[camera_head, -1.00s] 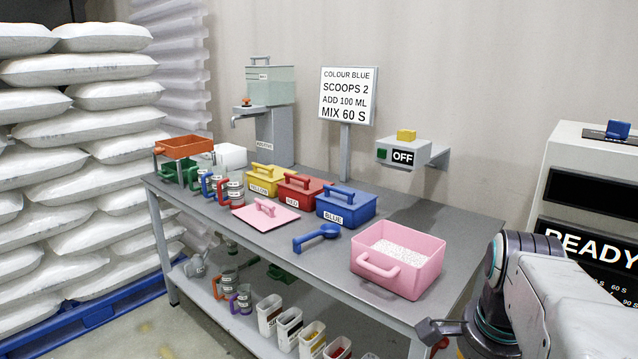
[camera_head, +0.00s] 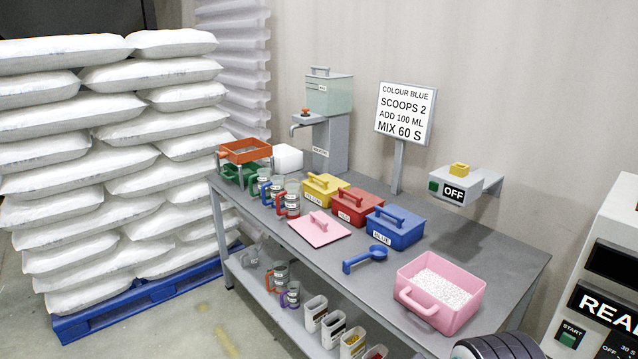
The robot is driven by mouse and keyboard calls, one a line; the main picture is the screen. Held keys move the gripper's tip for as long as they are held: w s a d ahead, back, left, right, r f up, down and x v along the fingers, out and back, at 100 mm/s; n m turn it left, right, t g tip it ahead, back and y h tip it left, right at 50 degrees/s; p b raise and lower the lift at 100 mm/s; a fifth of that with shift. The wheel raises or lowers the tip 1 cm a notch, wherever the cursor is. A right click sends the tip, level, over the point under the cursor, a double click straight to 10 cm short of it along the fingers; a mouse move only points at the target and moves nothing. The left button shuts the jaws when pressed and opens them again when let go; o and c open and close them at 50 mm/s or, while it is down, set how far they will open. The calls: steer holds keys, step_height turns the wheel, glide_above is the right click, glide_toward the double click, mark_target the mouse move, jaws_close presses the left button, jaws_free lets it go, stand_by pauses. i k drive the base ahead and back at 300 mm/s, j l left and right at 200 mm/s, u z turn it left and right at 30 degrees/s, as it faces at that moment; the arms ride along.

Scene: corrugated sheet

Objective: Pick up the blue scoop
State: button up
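The blue scoop (camera_head: 366,259) lies on the grey workbench (camera_head: 320,270). Its round bowl points to the back right and its handle to the front left. It sits in front of the blue lidded box (camera_head: 398,231) labelled BLUE and left of the open pink bin (camera_head: 468,308) of white pellets. Nothing touches the scoop from above. My gripper is out of the picture; only a dark rounded part of my arm shows at the bottom right edge.
Red (camera_head: 359,208) and yellow (camera_head: 324,193) lidded boxes stand left of the blue one. A pink lid (camera_head: 318,230) lies in front of them. A sign (camera_head: 404,112) rises behind. Stacked white sacks (camera_head: 100,150) stand at left and a machine (camera_head: 600,280) at right.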

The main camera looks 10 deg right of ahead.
mark_target(377, 253)
steer(key=l+z, duration=0.1)
steer(key=z, duration=0.35)
steer(key=k+l+z, duration=0.1)
steer(key=z, duration=0.4)
steer(key=l+z, duration=0.15)
steer(key=z, duration=0.3)
steer(key=u, duration=1.3)
steer(key=k+l+z, duration=0.1)
steer(key=z, duration=0.3)
steer(key=l+z, duration=0.4)
steer(key=k, duration=0.05)
